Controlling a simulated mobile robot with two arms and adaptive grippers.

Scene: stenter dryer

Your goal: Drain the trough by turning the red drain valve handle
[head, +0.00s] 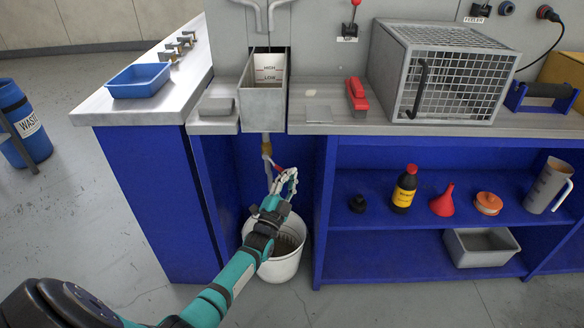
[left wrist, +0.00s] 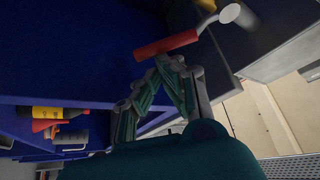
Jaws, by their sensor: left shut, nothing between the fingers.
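The grey trough (head: 262,105) with a HIGH/LOW level plate stands at the counter's edge. A drain pipe with a brass-coloured valve part (head: 266,148) runs down from it. The red drain valve handle (head: 278,169) is partly hidden behind my left gripper in the head view. It shows clearly as a red bar (left wrist: 165,45) in the left wrist view. My left gripper (head: 289,176) is shut and empty, its fingertips (left wrist: 171,62) close beside the handle; I cannot tell whether they touch it. A white bucket (head: 282,268) stands below, partly covered by my left arm. My right gripper is not in view.
Blue cabinet walls (head: 160,200) flank the narrow recess around the pipe. A wire-mesh cage (head: 440,75) and a blue tray (head: 138,80) sit above. The floor at left is mostly clear.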

